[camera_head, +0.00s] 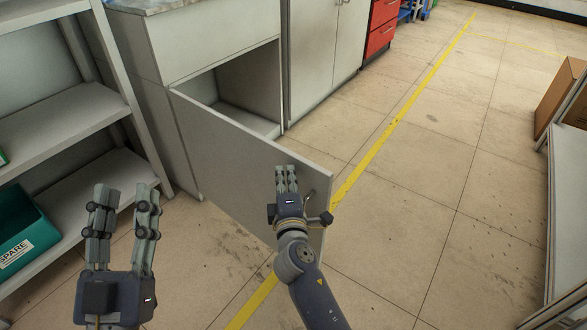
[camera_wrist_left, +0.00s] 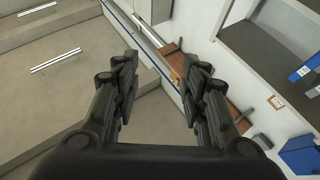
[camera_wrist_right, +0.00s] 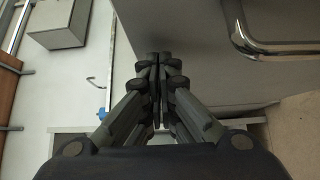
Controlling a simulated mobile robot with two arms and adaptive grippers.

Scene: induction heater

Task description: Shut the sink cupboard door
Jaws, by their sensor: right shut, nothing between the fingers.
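The sink cupboard door (camera_head: 245,150) is a flat grey panel standing wide open, hinged at its left end by the cupboard (camera_head: 205,45). The cupboard opening (camera_head: 245,90) shows a bare interior. My right gripper (camera_head: 287,172) is shut and empty, its fingertips in front of the door's outer face near the free end. In the right wrist view the closed fingers (camera_wrist_right: 160,62) are close to the panel, with a curved metal handle (camera_wrist_right: 260,45) to their right. I cannot tell whether they touch the door. My left gripper (camera_head: 125,190) is open and empty, left of the door.
A grey shelf unit (camera_head: 75,110) with a teal bin (camera_head: 22,228) stands at the left. Tall white cupboards (camera_head: 320,45) and a red drawer unit (camera_head: 381,30) stand beyond the sink cupboard. The tiled floor (camera_head: 430,160) to the right is clear. A cardboard box (camera_head: 558,95) is at the far right.

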